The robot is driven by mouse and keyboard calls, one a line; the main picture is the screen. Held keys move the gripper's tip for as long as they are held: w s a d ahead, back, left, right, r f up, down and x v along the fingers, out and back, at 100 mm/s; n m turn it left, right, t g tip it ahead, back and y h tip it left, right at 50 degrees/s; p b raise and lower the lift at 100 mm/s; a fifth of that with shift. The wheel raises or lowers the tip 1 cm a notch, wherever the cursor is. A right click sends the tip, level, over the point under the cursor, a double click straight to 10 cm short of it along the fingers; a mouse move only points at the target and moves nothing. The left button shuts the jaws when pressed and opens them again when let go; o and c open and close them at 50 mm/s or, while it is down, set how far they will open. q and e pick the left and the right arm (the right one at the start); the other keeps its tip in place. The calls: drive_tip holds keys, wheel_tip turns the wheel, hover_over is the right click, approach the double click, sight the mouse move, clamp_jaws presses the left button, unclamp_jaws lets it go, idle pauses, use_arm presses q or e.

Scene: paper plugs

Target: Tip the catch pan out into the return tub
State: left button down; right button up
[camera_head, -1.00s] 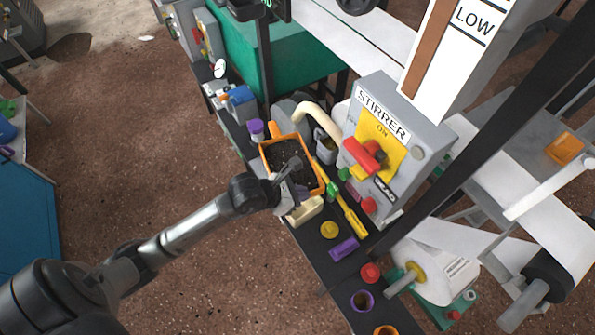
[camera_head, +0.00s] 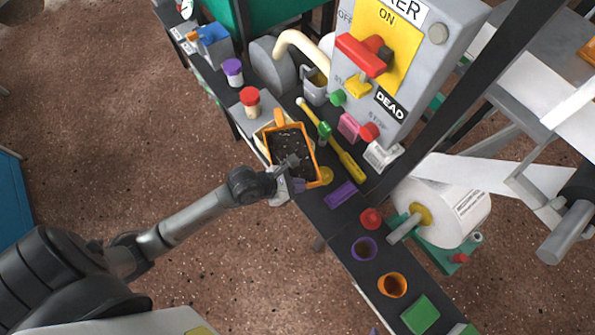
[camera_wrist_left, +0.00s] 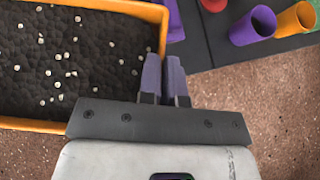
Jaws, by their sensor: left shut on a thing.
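The catch pan (camera_head: 316,163) is an orange rectangular pan holding dark, soil-like material with small white bits. It also shows in the left wrist view (camera_wrist_left: 90,6). My left gripper (camera_head: 290,186) is shut on the pan's side near a corner; its fingers show beside the orange wall in the left wrist view (camera_wrist_left: 165,80). The pan looks about level, above the narrow bench. A cream container (camera_head: 259,141) shows partly from under the pan; the rest is hidden. I cannot tell whether it is the return tub. My right gripper is not in view.
A yellow-handled tool (camera_head: 345,160), a purple block (camera_head: 341,194), a red-capped jar (camera_head: 250,103) and open purple (camera_head: 363,248) and orange (camera_head: 392,285) cups crowd the bench. A paper roll (camera_head: 450,215) stands right.

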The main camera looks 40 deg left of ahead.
use_arm(q)
wheel_tip(320, 180, down, 3)
drive_tip(key=shift+r+b, duration=0.1)
drive_tip(key=shift+b, duration=1)
drive_tip(key=shift+n+g+h, duration=0.4)
drive_tip(key=shift+n, duration=0.1)
drive_tip(key=r+p, duration=0.1)
drive_tip(key=r, duration=0.1)
drive_tip(key=r+p, duration=0.2)
drive_tip(key=r, duration=0.1)
drive_tip(key=shift+w+a+r, duration=0.25)
drive_tip(key=shift+r, duration=0.1)
drive_tip(key=shift+f, duration=0.3)
drive_tip(key=shift+s, duration=0.1)
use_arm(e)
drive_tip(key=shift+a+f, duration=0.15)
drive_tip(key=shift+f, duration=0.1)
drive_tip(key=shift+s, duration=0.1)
use_arm(q)
drive_tip(key=shift+r, duration=0.25)
drive_tip(key=shift+a+r, duration=0.1)
drive_tip(key=shift+r, duration=0.5)
drive_tip(key=shift+r+n+g+h, duration=0.3)
drive_tip(key=shift+r+h, duration=0.1)
drive_tip(key=shift+r, duration=0.9)
